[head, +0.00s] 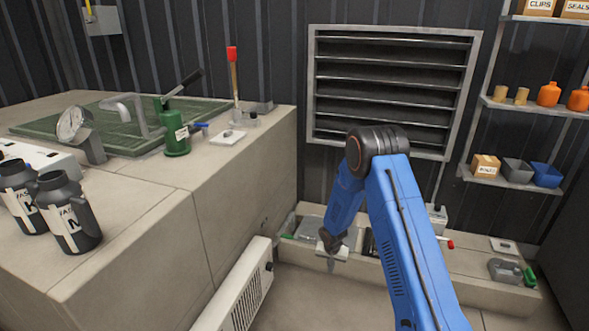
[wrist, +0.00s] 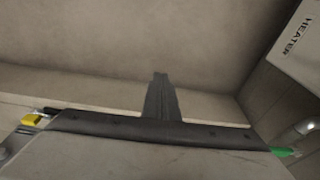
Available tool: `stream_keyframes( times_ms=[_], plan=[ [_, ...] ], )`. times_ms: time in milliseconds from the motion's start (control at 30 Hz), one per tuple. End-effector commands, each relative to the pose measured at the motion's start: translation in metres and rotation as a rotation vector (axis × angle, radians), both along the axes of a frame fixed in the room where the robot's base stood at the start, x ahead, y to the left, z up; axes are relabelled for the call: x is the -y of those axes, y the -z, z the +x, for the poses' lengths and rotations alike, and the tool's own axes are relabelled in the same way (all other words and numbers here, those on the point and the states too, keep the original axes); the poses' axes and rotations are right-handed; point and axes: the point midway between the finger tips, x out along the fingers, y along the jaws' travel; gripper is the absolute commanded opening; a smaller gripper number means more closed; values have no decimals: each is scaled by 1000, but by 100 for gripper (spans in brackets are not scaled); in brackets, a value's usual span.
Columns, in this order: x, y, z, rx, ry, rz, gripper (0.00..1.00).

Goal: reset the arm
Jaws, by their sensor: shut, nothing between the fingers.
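My blue arm reaches out over the low ledge along the back wall, its elbow raised in front of the louvred vent. My gripper (head: 331,250) hangs at the end of the bent forearm, low over the ledge, and looks small and partly dark there. In the wrist view the dark fingers (wrist: 160,90) are together, with nothing held between them. Whether the gripper touches the ledge cannot be told. My arm hides part of the ledge and what lies on it.
The low ledge (head: 470,269) carries a grey container (head: 504,271) at its right. A white heater (head: 238,290) stands left of my gripper; its label shows in the wrist view (wrist: 290,30). The bench (head: 150,200) fills the left. Shelves (head: 545,107) stand right. The vent (head: 393,85) is behind.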

Motion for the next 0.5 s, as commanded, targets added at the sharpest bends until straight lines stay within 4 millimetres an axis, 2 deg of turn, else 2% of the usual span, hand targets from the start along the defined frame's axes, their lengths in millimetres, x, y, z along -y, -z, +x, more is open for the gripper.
stream_keyframes(
  times_ms=[167,500],
  plan=[
    [7,-48,-2,19,-10,-10,0],
    [27,-172,-30,51,-47,-37,0]
  ],
)
